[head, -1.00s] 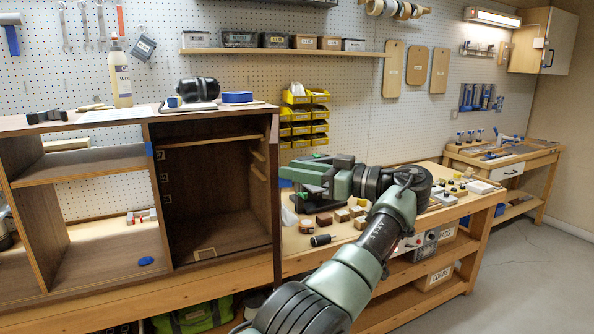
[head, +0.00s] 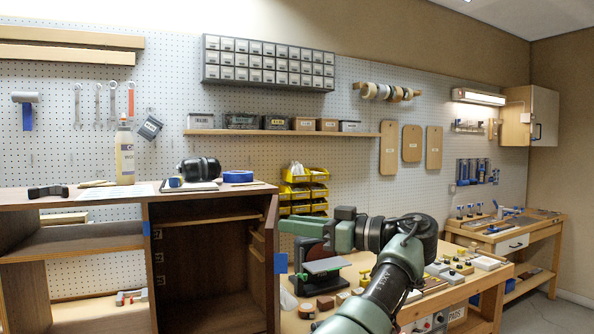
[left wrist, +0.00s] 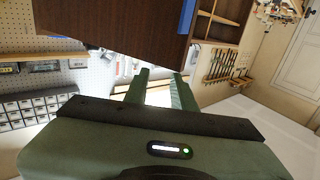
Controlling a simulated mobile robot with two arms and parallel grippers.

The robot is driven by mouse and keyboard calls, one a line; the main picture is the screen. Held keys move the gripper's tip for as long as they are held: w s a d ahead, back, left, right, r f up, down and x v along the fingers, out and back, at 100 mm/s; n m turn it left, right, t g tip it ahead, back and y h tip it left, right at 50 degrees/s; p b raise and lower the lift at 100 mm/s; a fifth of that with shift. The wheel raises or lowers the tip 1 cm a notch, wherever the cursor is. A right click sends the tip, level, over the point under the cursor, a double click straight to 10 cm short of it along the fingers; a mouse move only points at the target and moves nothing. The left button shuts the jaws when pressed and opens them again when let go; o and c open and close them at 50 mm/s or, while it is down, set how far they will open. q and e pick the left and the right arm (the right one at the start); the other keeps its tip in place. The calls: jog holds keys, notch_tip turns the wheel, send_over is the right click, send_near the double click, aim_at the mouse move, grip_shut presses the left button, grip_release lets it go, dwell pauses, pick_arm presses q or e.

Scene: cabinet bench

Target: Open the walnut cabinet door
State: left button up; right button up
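The dark walnut cabinet (head: 208,281) stands at the left in the head view, its right compartment open to view. Its door (head: 271,240) stands swung outward at the compartment's right side, seen nearly edge-on. In the left wrist view, a dark brown panel (left wrist: 115,30), apparently this door, fills the upper middle, with a blue strip on it. My left gripper (head: 284,227) is just right of the door's edge. In the left wrist view its two fingers (left wrist: 162,76) are apart with background between them, close to the panel's edge. I cannot tell whether they touch it. My right gripper is out of view.
Ear defenders (head: 199,169), a glue bottle (head: 125,160) and blue tape (head: 238,176) lie on the cabinet top. Open floor lies at the right.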

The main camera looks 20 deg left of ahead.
pick_arm(q)
notch_tip(320, 180, up, 13)
jog(key=p, duration=0.9)
jog(key=shift+s, duration=0.15)
jog(key=shift+r, duration=0.1)
jog(key=shift+c, duration=0.3)
